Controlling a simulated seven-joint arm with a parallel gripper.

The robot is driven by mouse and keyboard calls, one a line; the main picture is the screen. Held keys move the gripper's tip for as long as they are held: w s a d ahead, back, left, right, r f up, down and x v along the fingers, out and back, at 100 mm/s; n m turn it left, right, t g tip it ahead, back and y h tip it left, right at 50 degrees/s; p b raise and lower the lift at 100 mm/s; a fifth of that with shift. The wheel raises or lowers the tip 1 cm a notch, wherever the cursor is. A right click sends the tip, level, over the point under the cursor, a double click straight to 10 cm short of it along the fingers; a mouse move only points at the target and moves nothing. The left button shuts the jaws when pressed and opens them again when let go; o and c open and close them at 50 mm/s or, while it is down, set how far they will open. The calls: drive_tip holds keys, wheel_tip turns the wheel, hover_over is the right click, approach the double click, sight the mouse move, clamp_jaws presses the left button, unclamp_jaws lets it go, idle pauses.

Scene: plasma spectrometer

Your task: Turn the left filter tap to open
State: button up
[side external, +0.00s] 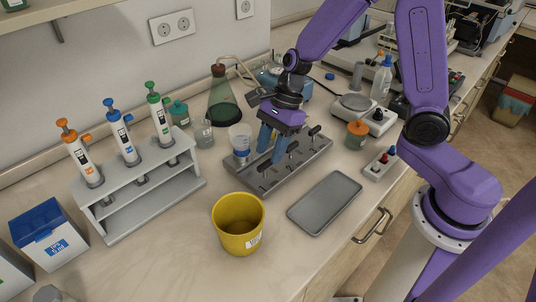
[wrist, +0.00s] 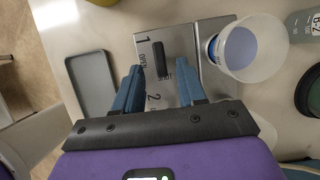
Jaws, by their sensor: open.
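The grey filter manifold (side external: 300,160) stands mid-bench with several small taps on top. In the wrist view, the manifold's plate (wrist: 145,45) carries the number 1 and the words OPEN and SHUT beside a black tap handle (wrist: 160,62). A number 2 shows lower down, and the plate beyond it is hidden by my gripper. My gripper (side external: 270,152) points down over the left part of the manifold, its blue fingers apart. In the wrist view the fingers of my gripper (wrist: 160,82) are open, with tap 1 just ahead between their tips; I cannot tell whether they touch anything.
A clear cup (wrist: 240,48) stands close beside tap 1, at the manifold's wall side. A grey tray (side external: 325,203) lies in front of the manifold, and a yellow bin (side external: 238,222) is front left. A rack (side external: 140,195) of pipettes stands left. A flask (side external: 222,108) stands behind.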

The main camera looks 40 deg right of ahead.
sight(265, 170)
drive_tip(key=shift+x, duration=1.2)
clamp_jaws()
